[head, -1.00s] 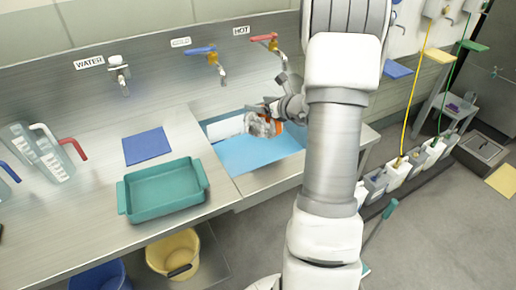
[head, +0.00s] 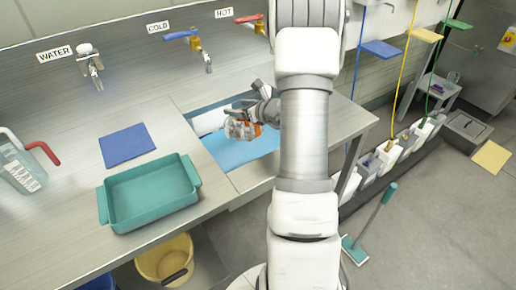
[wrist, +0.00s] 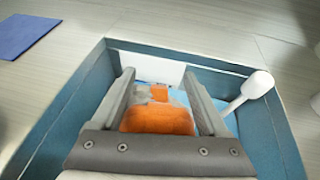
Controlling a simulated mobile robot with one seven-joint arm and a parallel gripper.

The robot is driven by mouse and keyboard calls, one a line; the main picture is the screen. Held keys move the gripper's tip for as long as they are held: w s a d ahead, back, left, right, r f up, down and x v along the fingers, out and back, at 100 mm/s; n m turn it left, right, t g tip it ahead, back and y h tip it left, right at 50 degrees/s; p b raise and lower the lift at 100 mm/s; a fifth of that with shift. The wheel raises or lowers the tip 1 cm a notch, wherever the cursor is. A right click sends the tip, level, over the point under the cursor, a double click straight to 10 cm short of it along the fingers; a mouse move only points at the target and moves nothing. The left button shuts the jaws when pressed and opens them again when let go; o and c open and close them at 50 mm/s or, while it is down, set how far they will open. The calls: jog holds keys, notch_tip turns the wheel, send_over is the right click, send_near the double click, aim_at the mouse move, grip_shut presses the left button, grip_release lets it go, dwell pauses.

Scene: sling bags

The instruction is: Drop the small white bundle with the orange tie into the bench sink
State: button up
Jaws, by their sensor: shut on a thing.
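The bench sink (head: 243,153) is a blue basin set into the steel bench. Its blue wall (wrist: 283,135) surrounds my gripper in the wrist view. My gripper (head: 243,122) is over the sink and shut on the small white bundle with the orange tie. In the wrist view the bundle (wrist: 157,121) sits between the two fingers of my gripper (wrist: 158,82), its orange part facing the camera. The fingers partly hide it. I cannot tell how far it is above the sink floor.
A white block-like thing (head: 209,121) lies at the sink's far side. A white round-ended thing (wrist: 257,84) is at the right wall. A teal tray (head: 150,196) and a blue mat (head: 127,145) are left of the sink. Taps (head: 193,47) stand behind.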

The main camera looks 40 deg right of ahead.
jog(key=shift+f+b, duration=0.55)
jog(key=shift+f, duration=0.8)
jog(key=o, duration=1.5)
jog(key=shift+c, duration=0.2)
jog(key=p+v, duration=0.1)
jog(key=v, duration=1.6)
jog(key=shift+s, duration=0.2)
jog(key=shift+r, duration=0.1)
